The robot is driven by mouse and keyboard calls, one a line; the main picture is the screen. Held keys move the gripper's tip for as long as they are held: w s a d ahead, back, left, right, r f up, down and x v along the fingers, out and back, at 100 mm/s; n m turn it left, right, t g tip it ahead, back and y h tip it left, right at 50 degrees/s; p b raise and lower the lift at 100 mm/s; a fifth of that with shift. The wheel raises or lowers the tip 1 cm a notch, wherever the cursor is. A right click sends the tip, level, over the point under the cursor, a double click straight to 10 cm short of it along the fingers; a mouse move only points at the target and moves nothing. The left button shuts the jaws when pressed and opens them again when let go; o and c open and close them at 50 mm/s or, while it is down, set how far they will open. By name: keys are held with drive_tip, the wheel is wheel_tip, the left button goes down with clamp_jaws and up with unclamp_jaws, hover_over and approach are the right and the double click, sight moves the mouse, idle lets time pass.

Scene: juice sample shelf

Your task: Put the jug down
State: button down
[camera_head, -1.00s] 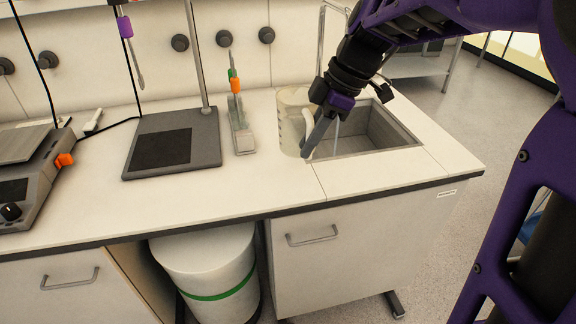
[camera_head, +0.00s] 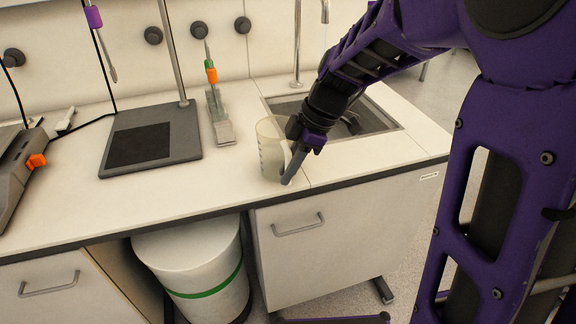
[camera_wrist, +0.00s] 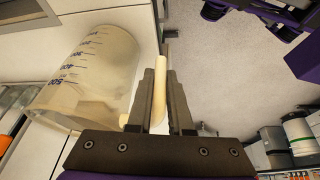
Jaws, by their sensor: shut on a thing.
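The jug (camera_head: 270,148) is a translucent, cream-coloured measuring jug. In the head view it is upright at the front of the counter (camera_head: 235,180), left of the sink. I cannot tell whether its base touches the counter. My gripper (camera_head: 290,178) is at the jug's right side, pointing down. In the wrist view the jug (camera_wrist: 90,75) shows blue measuring marks, and my gripper (camera_wrist: 155,95) is shut on its pale handle (camera_wrist: 159,85). The jug's far side is hidden.
The sink (camera_head: 375,122) lies behind and right of the jug. A grey stand base (camera_head: 185,140) and a small rack (camera_head: 222,128) with an orange-topped tool stand to the left. The counter's front edge is close to the jug. Bare counter lies left of the jug.

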drive_tip(key=shift+f, duration=0.15)
drive_tip(key=c, duration=0.8)
unclamp_jaws()
drive_tip(key=shift+c, duration=0.2)
drive_tip(key=shift+r, duration=0.4)
drive_tip(key=p+v, duration=0.2)
drive_tip(key=v, duration=0.9)
drive_tip(key=shift+d+r, duration=0.2)
drive_tip(key=shift+r, duration=0.1)
drive_tip(key=shift+w+a, duration=0.1)
